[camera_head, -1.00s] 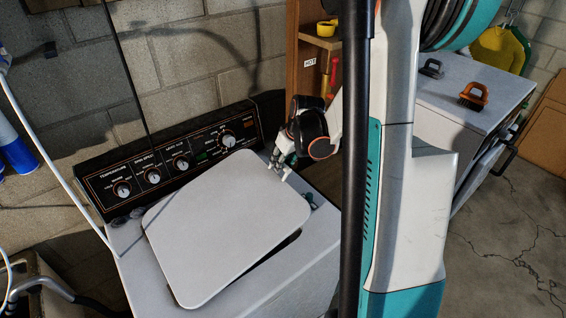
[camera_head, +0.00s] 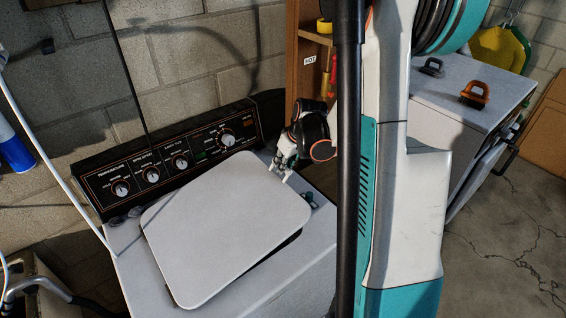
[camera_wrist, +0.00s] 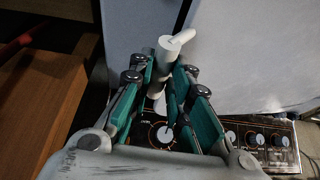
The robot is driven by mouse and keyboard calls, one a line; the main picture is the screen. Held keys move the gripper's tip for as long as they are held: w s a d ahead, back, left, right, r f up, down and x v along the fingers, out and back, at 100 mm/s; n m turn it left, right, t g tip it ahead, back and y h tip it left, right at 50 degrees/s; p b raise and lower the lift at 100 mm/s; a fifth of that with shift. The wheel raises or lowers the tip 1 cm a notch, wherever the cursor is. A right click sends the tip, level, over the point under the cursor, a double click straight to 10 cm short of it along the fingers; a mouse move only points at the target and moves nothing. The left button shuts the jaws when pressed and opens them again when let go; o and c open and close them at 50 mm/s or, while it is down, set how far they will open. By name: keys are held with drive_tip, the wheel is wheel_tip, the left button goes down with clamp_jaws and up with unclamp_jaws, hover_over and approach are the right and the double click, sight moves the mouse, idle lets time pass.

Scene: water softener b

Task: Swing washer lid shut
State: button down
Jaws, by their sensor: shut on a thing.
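The washer lid (camera_head: 225,225) is a pale rounded panel lying nearly flat over the washer top (camera_head: 125,245). A dark gap shows under its right front edge, so it sits slightly raised or tilted there. My gripper (camera_head: 281,172) is at the lid's upper right edge, near the control panel. In the wrist view, the lid (camera_wrist: 260,50) fills the upper right.
The black control panel (camera_head: 170,160) with several dials runs along the washer's back, close to my gripper. A wooden shelf (camera_head: 306,60) stands behind. A second pale machine (camera_head: 450,95) at right carries an orange-handled brush (camera_head: 474,94). Cracked floor lies open at lower right.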

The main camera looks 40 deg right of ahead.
drive_tip(key=shift+y, duration=0.4)
drive_tip(key=f+b, duration=0.1)
drive_tip(key=f, duration=0.1)
drive_tip(key=d+f+b, duration=0.1)
drive_tip(key=f+b, duration=0.1)
drive_tip(key=f, duration=0.1)
drive_tip(key=f+b, duration=0.2)
drive_tip(key=f, duration=0.1)
drive_tip(key=shift+d+f, duration=0.1)
drive_tip(key=shift+d, duration=0.15)
drive_tip(key=shift+s+f+b, duration=0.1)
drive_tip(key=shift+f+b, duration=0.05)
drive_tip(key=shift+b, duration=0.25)
drive_tip(key=c, duration=1.7)
unclamp_jaws()
drive_tip(key=shift+d, duration=0.1)
drive_tip(key=shift+o, duration=1.1)
drive_tip(key=shift+d+f, duration=0.1)
